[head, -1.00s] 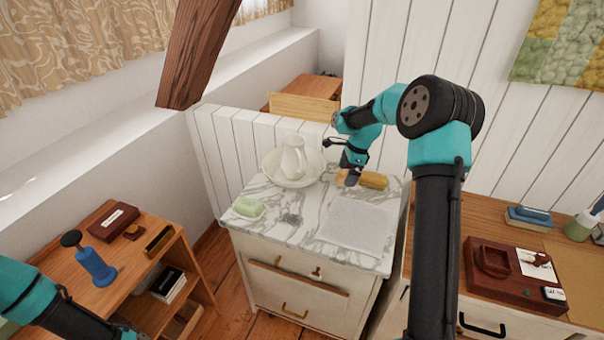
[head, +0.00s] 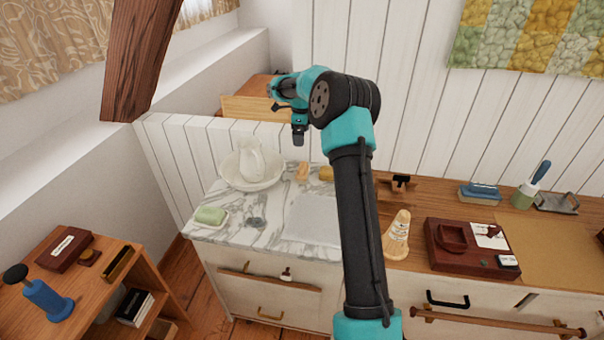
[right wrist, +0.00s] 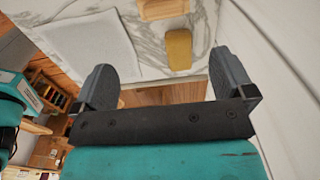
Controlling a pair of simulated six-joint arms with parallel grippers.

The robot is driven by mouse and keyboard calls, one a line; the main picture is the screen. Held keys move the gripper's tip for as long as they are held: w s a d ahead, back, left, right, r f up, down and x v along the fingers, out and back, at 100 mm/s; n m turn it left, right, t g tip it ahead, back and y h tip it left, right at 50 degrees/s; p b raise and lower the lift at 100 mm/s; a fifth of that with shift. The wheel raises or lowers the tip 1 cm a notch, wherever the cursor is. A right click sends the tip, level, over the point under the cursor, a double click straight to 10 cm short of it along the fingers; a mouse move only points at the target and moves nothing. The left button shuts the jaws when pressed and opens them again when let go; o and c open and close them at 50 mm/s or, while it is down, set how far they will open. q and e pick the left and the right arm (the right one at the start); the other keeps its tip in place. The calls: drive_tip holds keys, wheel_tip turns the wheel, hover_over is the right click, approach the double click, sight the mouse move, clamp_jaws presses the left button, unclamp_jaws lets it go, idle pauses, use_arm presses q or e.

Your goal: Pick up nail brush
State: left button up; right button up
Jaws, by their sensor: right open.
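The small wooden object that looks like the nail brush (head: 303,171) lies near the back of the marble washstand top (head: 272,207). A yellow block (head: 326,173) lies just right of it, partly hidden by my right arm. My right gripper (head: 299,140) hangs above and behind the brush, apart from it. In the right wrist view, my right gripper (right wrist: 165,78) is open and empty. The yellow block (right wrist: 179,48) shows beyond the gap between the fingers, and the wooden brush (right wrist: 160,9) is cut by the top edge. My left gripper is not in view.
A white jug in a basin (head: 252,165), a green soap on a dish (head: 210,216), a grey item (head: 256,222) and a pale cloth (head: 312,218) share the washstand. A white plank wall (head: 200,150) stands behind. A desk (head: 480,205) adjoins at right.

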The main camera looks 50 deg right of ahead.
approach(303, 165)
drive_tip(key=f, duration=0.5)
drive_tip(key=shift+w+a+f, duration=0.1)
drive_tip(key=shift+a+f, duration=0.05)
drive_tip(key=shift+a, duration=0.25)
drive_tip(key=shift+d+f, duration=0.2)
drive_tip(key=shift+f, duration=1.1)
drive_tip(key=shift+d+f, duration=0.15)
drive_tip(key=shift+f, duration=1.1)
drive_tip(key=c, duration=1)
drive_tip(key=shift+o, duration=0.2)
drive_tip(key=shift+r, duration=0.1)
